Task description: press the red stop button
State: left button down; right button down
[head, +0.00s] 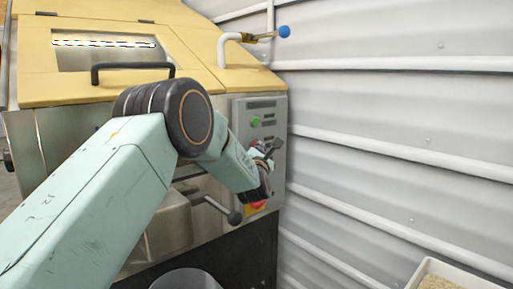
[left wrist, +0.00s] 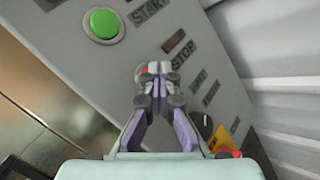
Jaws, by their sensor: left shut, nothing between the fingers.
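The grey control panel (head: 240,107) is on the hopper's front right, and it fills much of the left wrist view (left wrist: 60,50). My left gripper (head: 268,152) is in front of the panel, its fingers shut and empty. In the left wrist view the closed fingertips (left wrist: 154,67) overlap the red stop button (left wrist: 140,72), left of the STOP label (left wrist: 184,53). Only a small part of the button's edge shows; the rest is hidden behind the fingertips. I cannot tell whether they touch it. My right gripper is not in view.
A green button (left wrist: 104,24) sits by the START label. A yellow and red control (head: 256,207) is lower on the panel. A dark-knobbed lever (head: 234,217) sticks out below my arm. A corrugated wall (head: 400,120) stands close on the right.

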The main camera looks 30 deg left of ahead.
pick_arm(q)
jog(key=shift+d, duration=0.1)
dwell(0.3)
jog(key=shift+s+d, duration=0.3)
jog(key=shift+d, duration=0.4)
jog(key=shift+d, duration=0.1)
jog(key=shift+s+d+b, duration=0.1)
jog(key=shift+s+d, duration=0.15)
jog(key=shift+d, duration=0.5)
jog(key=shift+s+d+b, duration=0.15)
jog(key=shift+s+d, duration=0.15)
jog(key=shift+d, duration=0.5)
jog(key=shift+s+d+b, duration=0.1)
jog(key=shift+s+d, duration=0.15)
jog(key=shift+d, duration=0.5)
